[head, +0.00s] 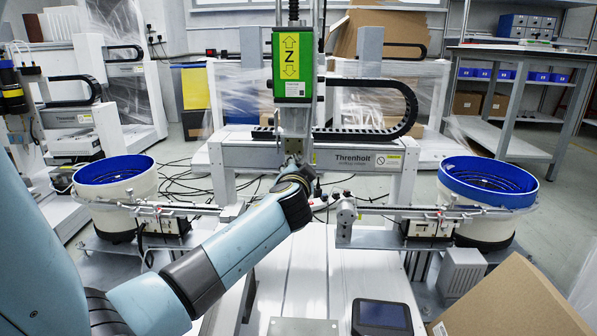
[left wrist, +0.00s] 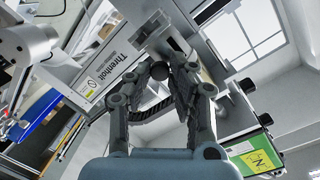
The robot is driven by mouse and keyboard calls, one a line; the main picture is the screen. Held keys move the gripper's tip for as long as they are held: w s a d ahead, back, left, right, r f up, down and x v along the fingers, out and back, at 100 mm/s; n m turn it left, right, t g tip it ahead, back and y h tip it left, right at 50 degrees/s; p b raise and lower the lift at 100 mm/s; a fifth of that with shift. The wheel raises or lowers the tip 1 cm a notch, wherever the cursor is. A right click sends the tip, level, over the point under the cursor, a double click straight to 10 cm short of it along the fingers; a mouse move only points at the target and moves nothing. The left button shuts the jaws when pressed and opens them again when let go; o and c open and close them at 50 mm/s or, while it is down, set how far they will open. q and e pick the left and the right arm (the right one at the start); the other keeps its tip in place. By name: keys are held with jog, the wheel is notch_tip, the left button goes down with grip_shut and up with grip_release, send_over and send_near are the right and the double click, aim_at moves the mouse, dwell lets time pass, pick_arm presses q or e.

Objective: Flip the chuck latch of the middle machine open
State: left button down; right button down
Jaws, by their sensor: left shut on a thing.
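The middle machine (head: 290,154) is a white gantry with a green Z block on its vertical slide and Threnholt lettering on its beam. In the head view my left gripper (head: 300,180) is at the lower end of that slide, and the arm hides most of the chuck. In the left wrist view my left gripper (left wrist: 162,78) is shut on the dark round knob of the chuck latch (left wrist: 160,71), with a finger on each side. How far the latch is turned cannot be told. My right gripper is not in view.
Blue-rimmed bowl feeders stand left (head: 117,190) and right (head: 487,200) of the machine, with rails running inward. A cardboard box (head: 510,305) is at the front right. A dark-screened panel (head: 382,316) lies at the front. The pale bed (head: 310,265) below is mostly clear.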

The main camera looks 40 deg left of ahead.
pick_arm(q)
jog(key=shift+f, duration=0.15)
jog(key=c, duration=1.2)
grip_release()
jog(key=v, duration=1.2)
